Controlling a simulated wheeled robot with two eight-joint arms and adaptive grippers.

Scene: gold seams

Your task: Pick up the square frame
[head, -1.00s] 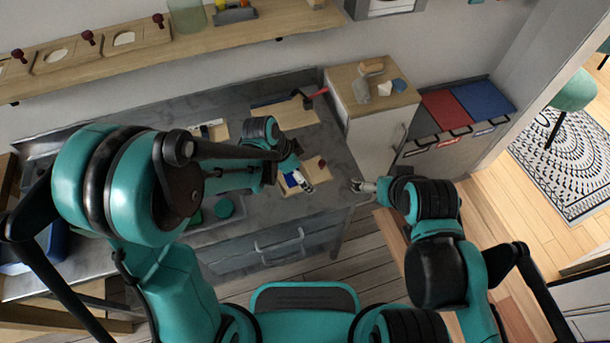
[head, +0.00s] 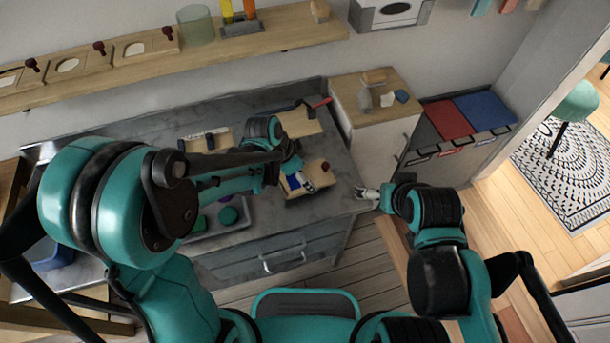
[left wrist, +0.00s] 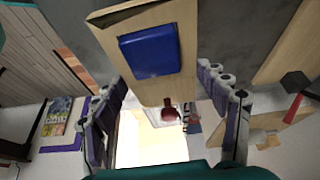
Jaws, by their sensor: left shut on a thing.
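The square frame (head: 318,176) is a light wooden plate with a dark red knob, at the front right of the grey counter. In the left wrist view the frame (left wrist: 182,22) lies between my fingers, with a blue square (left wrist: 150,50) showing in its middle and the knob toward me. My left gripper (head: 303,182) is shut on the frame, one finger at each side. A dark band under its near edge suggests a small gap above the counter. My right gripper (head: 367,193) is off the counter's right end, away from the frame; its finger opening is too small to tell.
Another wooden board (head: 299,122) with a red-handled tool lies behind the frame. A tray (head: 238,226) with green pieces is left of it. A wooden-topped cabinet (head: 348,92) stands right. More knobbed frames (head: 150,45) stand on the wall shelf.

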